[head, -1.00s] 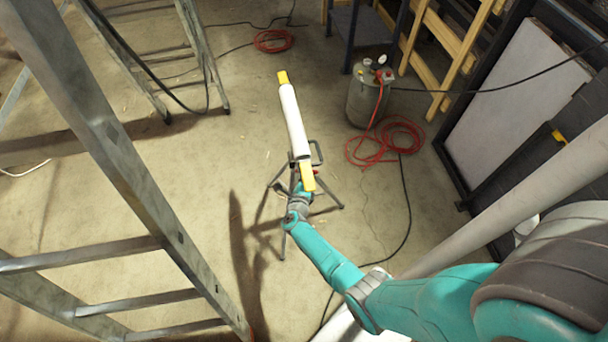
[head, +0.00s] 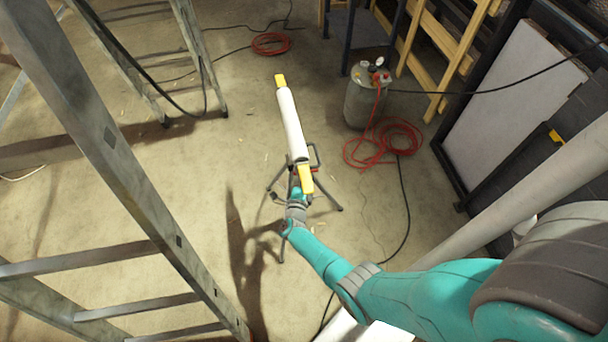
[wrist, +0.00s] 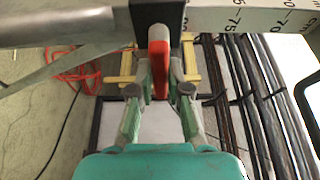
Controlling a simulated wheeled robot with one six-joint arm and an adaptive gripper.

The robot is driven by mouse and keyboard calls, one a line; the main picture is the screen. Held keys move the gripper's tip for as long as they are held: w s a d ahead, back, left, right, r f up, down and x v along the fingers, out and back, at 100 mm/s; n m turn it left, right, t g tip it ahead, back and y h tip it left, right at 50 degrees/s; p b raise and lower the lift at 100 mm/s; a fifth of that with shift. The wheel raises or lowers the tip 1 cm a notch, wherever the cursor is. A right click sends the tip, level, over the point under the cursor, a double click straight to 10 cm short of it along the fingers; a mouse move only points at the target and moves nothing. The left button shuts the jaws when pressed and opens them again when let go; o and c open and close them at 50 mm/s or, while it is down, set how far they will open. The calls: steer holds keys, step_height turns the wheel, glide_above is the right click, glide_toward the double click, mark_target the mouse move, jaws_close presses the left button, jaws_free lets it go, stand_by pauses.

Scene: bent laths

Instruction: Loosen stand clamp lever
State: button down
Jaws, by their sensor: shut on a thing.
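The stand (head: 330,197) has dark splayed legs on the floor and carries a long white bar (head: 291,120) with yellow ends. In the wrist view a dark clamp block (wrist: 158,14) sits at the top beside a pale bar printed with numbers (wrist: 250,18). The red clamp lever (wrist: 158,60) hangs from that block, roughly upright in the picture. My gripper (wrist: 160,88) is shut on the lever, one finger on each side. In the head view my gripper (head: 298,190) is at the stand's head, partly hidden under the bar's near yellow end.
A metal ladder (head: 130,170) stands close on the left, another (head: 195,50) behind it. A grey tank (head: 364,100) with a coiled red hose (head: 385,145) stands right of the stand. A black cable crosses the floor. Bare floor lies left of the stand.

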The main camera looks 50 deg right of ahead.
steer(key=c, duration=1.1)
jaws_free()
steer(key=v, duration=1.2)
steer(key=shift+f, duration=0.1)
steer(key=shift+s, duration=0.1)
